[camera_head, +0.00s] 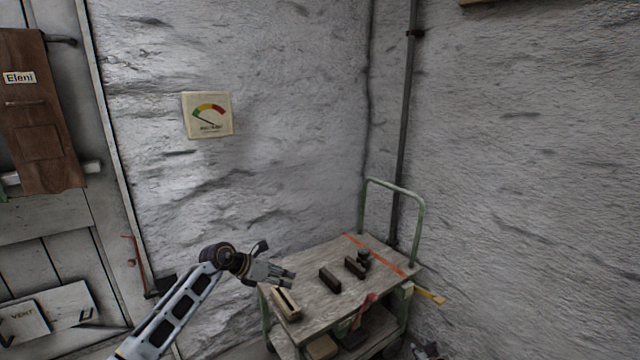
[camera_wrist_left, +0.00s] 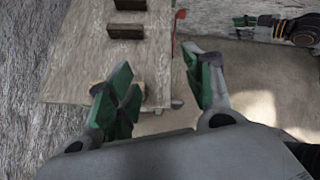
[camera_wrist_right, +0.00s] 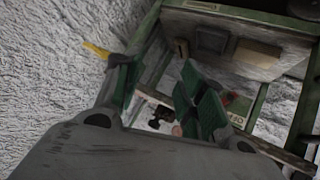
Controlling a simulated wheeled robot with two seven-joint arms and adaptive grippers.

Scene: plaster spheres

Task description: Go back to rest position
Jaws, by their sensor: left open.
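My left gripper (camera_head: 284,277) is at the left end of the cart's top (camera_head: 318,309) in the head view. In the left wrist view its green-padded fingers (camera_wrist_left: 160,94) are spread with nothing between them, and the cart top lies beyond. My right gripper (camera_head: 427,352) shows only in part at the bottom edge of the head view, right of the cart. In the right wrist view its fingers (camera_wrist_right: 162,92) are apart and empty, with the cart's frame and shelf beyond. It also shows at the upper right of the left wrist view (camera_wrist_left: 246,21).
On the cart stand a pale slotted block (camera_head: 286,305), a dark block (camera_head: 329,280) and another dark block (camera_head: 354,267) beside a small dark object. A yellow bar (camera_head: 430,295) juts from the cart's right side. Rough walls close in behind and right. A gauge sign (camera_head: 208,115) hangs on the wall.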

